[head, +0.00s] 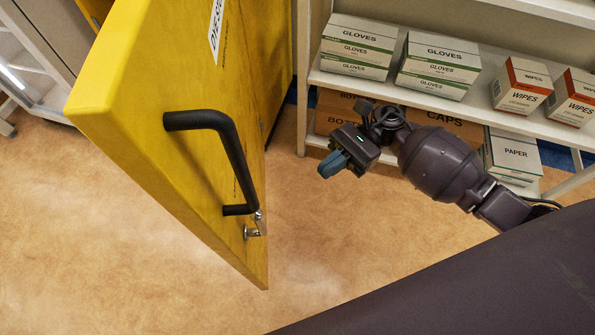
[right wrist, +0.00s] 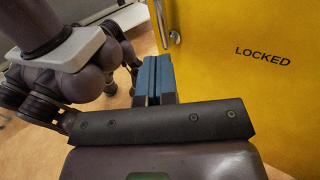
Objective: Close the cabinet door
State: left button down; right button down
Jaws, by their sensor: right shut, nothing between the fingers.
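The yellow cabinet door (head: 160,110) stands open in the head view, its top edge toward me. Its black bar handle (head: 235,155) is on the face to the right, with a metal latch (head: 255,228) below. My right gripper (head: 332,164) is right of the door and handle, apart from both, with its blue fingers shut and empty. In the right wrist view the shut fingers (right wrist: 152,68) point toward the yellow door (right wrist: 245,85), which reads "LOCKED", with a metal latch piece (right wrist: 174,38) near its left edge. The left gripper is out of view.
A white shelf (head: 400,93) at the upper right holds glove boxes (head: 357,48) and wipes boxes (head: 522,85). Cartons and a paper box (head: 513,157) are lower, close behind my right arm. The tan floor (head: 90,220) is clear around the door.

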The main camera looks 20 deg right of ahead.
jog(key=x, duration=1.3)
jog(key=shift+a, duration=0.25)
